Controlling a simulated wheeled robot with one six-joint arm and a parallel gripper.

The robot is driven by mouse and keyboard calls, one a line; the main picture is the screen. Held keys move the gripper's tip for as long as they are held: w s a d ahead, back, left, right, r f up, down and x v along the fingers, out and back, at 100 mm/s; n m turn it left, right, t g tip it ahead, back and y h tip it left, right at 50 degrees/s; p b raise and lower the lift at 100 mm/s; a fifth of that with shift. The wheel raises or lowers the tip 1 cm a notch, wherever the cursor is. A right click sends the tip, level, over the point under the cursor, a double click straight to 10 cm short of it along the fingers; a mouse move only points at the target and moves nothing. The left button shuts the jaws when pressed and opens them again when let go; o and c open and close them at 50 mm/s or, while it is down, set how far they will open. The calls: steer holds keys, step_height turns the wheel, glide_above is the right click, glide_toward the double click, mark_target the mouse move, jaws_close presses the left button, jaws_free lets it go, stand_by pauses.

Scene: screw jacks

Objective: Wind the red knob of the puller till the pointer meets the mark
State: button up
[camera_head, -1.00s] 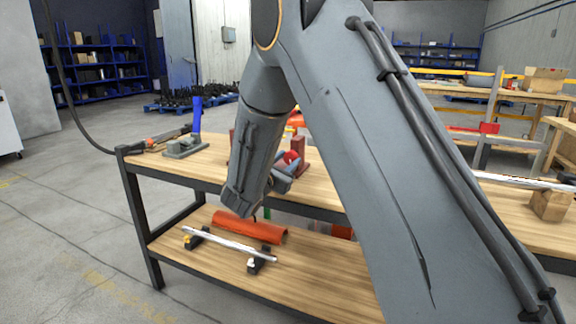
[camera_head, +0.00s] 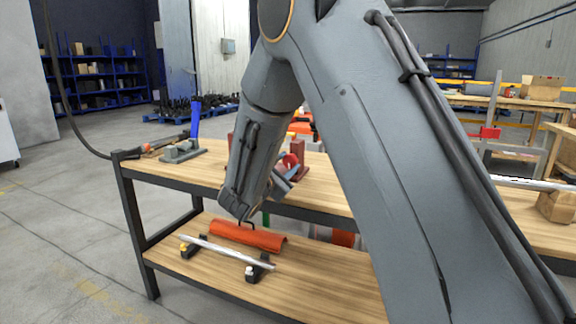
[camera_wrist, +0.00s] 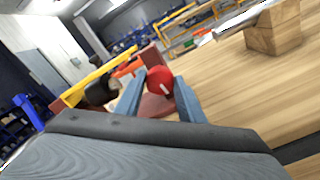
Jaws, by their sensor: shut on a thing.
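The red knob (camera_wrist: 160,82) is round, with a short white line on its face, and sits between the two blue-grey fingers of my gripper (camera_wrist: 160,98) in the wrist view. My gripper is shut on it. In the head view the knob (camera_head: 291,160) shows as a small red spot beside my wrist on the bench top. The dark red puller frame (camera_head: 303,157) stands behind it, partly covered by my arm. It also shows in the wrist view (camera_wrist: 155,105) behind the fingers. I cannot make out the pointer or the mark.
A yellow bar (camera_wrist: 88,82) lies left of the knob in the wrist view. A grey fixture (camera_head: 182,151) with a blue upright (camera_head: 195,118) stands left on the bench. The lower shelf holds an orange trough (camera_head: 247,236) and a silver rod (camera_head: 222,248). A wooden block (camera_head: 556,206) is at right.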

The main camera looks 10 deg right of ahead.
steer(key=shift+s+d+f, duration=0.1)
steer(key=o, duration=1)
steer(key=shift+o, duration=0.2)
steer(key=shift+s+a, duration=0.15)
steer(key=shift+a, duration=0.1)
steer(key=v, duration=0.7)
steer(key=shift+s+a+p, duration=0.1)
steer(key=shift+s+p, duration=0.05)
steer(key=shift+p, duration=0.25)
